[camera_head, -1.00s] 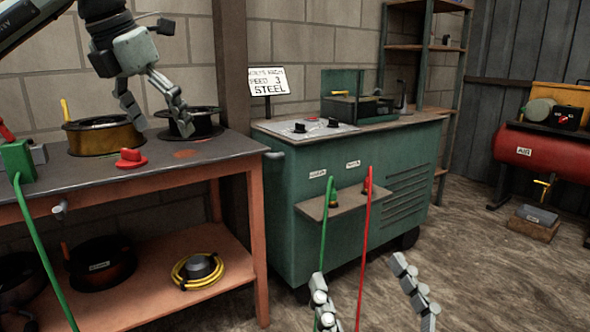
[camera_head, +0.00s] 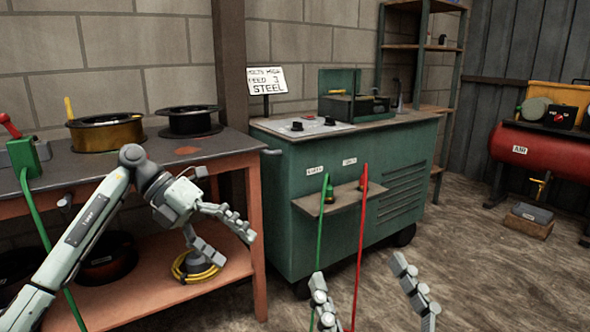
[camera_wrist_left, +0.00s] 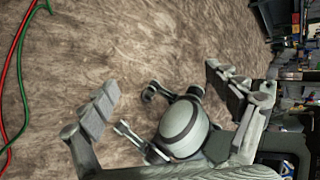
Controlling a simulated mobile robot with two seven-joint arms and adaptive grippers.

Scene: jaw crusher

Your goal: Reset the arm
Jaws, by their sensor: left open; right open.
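My left arm (camera_head: 85,230) reaches in from the left, in front of the workbench. My left gripper (camera_head: 230,241) is open and empty, at the right front of the bench at about lower-shelf height. The rest of my right arm is out of the head view.
The workbench (camera_head: 75,175) carries two spools and a green box with a red lever. A yellow cable coil (camera_head: 195,268) lies on its lower shelf. The green machine (camera_head: 300,225) has red and green cables in front. A red air tank (camera_head: 540,155) stands right.

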